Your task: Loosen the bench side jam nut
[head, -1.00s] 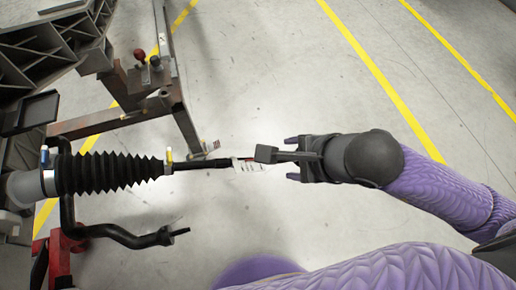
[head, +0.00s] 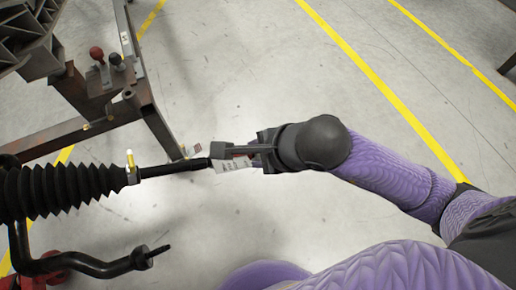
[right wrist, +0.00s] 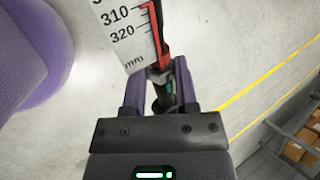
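A dark steering rod (head: 178,168) runs level out of a black ribbed bellows (head: 70,188). A white millimetre scale (head: 232,164) lies along its right end, and the scale with a red strip fills the top of the right wrist view (right wrist: 130,25). I cannot pick out the jam nut's shape. My right gripper (head: 256,158) is at the rod's right end, with its fingers hidden in the head view. In the right wrist view (right wrist: 161,80) its purple fingers stand apart on either side of a dark, partly teal piece; no firm contact shows. My left gripper is out of view.
A rusty metal bench frame (head: 128,112) with red and black knobs stands at the upper left. A bent black bar (head: 95,268) lies below the bellows. The floor to the right is open, with yellow lines. Shelving with boxes (right wrist: 300,140) shows in the right wrist view.

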